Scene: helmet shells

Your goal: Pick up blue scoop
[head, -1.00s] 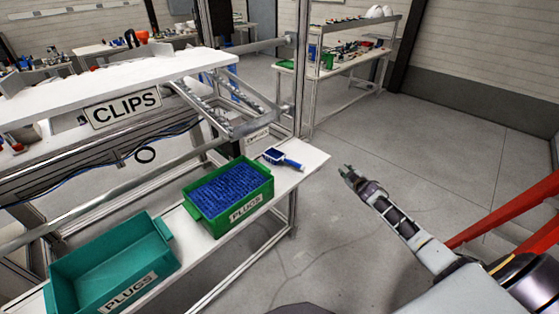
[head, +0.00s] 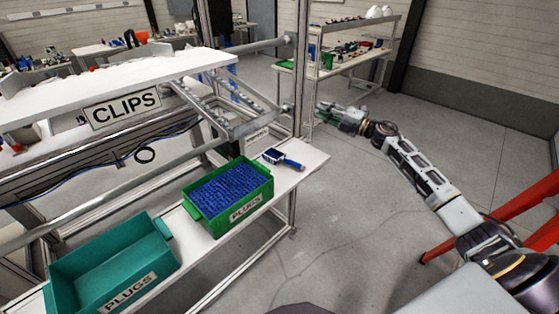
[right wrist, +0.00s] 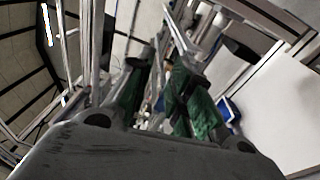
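The blue scoop (head: 292,164) lies on the white lower shelf, right of the green bin of blue plugs, with its handle pointing right. My right gripper (head: 322,112) is beyond and above the scoop, to its upper right in the head view, and apart from it. In the right wrist view the two green-padded fingers (right wrist: 160,100) stand apart with nothing held between them. Part of the blue scoop (right wrist: 228,113) shows right of the fingers there, partly hidden by one finger. My left gripper is out of view.
The green bin (head: 215,230) with blue plugs and an empty teal bin (head: 95,262) share the shelf (head: 312,160). A metal post (head: 300,75) and a sloped roller rack (head: 235,110) stand close to the gripper.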

